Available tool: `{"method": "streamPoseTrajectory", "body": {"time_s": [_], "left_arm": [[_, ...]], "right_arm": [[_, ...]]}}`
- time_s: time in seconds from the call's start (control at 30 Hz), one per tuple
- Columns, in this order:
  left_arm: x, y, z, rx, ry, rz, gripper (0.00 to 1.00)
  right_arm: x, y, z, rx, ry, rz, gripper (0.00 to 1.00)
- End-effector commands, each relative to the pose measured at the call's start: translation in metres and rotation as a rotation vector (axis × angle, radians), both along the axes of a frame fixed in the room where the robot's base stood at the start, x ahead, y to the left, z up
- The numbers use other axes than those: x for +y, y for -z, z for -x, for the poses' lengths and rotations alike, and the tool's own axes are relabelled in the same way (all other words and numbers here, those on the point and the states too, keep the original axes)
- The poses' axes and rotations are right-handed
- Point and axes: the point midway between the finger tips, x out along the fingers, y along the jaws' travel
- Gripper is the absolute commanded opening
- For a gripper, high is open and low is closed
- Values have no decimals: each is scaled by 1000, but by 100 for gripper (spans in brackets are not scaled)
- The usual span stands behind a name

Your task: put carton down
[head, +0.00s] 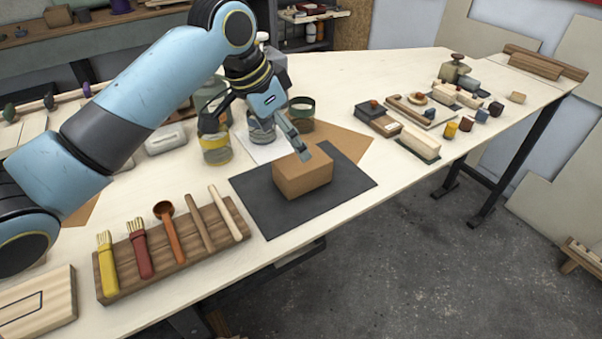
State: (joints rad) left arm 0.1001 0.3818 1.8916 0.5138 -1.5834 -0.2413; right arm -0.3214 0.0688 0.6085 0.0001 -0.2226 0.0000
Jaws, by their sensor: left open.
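A brown carton (304,178) rests upright on a dark grey mat (257,205) on the pale table, with mat showing around it. My left gripper (258,143) comes in from the upper left. One finger reaches down to the carton's top back edge; the other is spread out to the left over the jars. The jaws are wide apart and hold nothing. Whether the near finger touches the carton I cannot tell. My right gripper does not show.
A wooden rack (174,245) with brushes, a spoon and sticks lies left of the mat. Glass jars (215,147) stand behind the carton. Blocks and boxes (379,119) fill the table's right part.

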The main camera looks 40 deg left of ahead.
Motion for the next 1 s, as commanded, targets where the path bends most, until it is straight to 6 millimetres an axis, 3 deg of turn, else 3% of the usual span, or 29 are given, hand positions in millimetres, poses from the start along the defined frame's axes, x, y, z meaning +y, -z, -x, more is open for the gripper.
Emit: {"method": "streamPoseTrajectory", "body": {"time_s": [0.13,0.27,0.37,0.63,1.0], "left_arm": [[-4,25,-9,4,-1,2,94],[-6,39,-15,2,0,0,94],[-6,45,-17,3,1,-1,94],[-7,80,-34,3,1,1,94],[-9,90,-38,0,3,-1,94]], "right_arm": [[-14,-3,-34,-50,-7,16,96],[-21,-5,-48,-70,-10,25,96],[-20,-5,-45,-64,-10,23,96],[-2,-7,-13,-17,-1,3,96],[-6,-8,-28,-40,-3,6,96]]}}
